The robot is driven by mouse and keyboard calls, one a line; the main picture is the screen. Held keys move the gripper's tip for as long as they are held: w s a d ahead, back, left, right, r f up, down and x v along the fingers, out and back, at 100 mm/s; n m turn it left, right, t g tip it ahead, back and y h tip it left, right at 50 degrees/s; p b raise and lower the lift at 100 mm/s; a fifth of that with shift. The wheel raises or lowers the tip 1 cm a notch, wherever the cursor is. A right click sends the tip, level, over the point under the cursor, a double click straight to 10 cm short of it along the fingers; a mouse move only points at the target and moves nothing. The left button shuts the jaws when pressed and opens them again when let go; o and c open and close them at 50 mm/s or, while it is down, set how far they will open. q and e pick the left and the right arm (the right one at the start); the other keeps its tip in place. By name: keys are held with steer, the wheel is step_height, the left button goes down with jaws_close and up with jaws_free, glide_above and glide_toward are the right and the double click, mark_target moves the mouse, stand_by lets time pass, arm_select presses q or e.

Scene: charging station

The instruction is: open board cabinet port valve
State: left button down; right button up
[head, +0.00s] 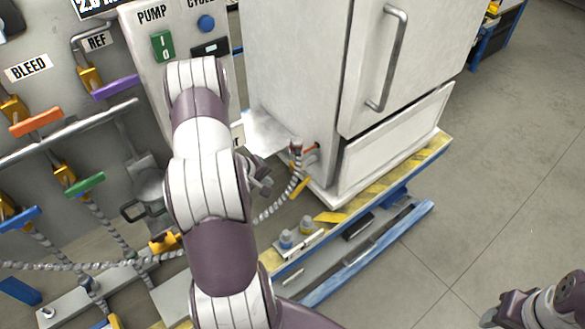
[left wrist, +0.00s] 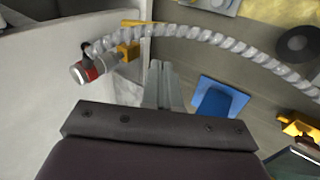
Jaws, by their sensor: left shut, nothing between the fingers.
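The white board cabinet (head: 300,80) stands on a pallet base in the head view. In the left wrist view the red-collared fitting (left wrist: 86,71) and a yellow valve body (left wrist: 127,53) sit on the hose at upper left. My left gripper (head: 262,176) is shut and empty beside the hose; its fingers (left wrist: 161,75) are right of the valve body, apart from it. My right gripper (head: 492,314) is partly cut off at lower right.
A panel with an orange lever (head: 36,121), a purple lever (head: 114,87), a green lever (head: 84,184) and hoses fills the left. My left arm hides part of it. Yellow-black striping (head: 375,190) edges the base.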

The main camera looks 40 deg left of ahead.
arm_select(q)
glide_toward(295, 192)
steer(key=shift+n+t+h, duration=0.3)
steer(key=shift+n, duration=0.1)
steer(key=x, duration=0.4)
steer(key=b+x, duration=0.1)
steer(key=x, duration=0.2)
steer(key=shift+s+a+f, duration=0.1)
steer(key=shift+s+a, duration=0.05)
steer(key=shift+a, duration=0.15)
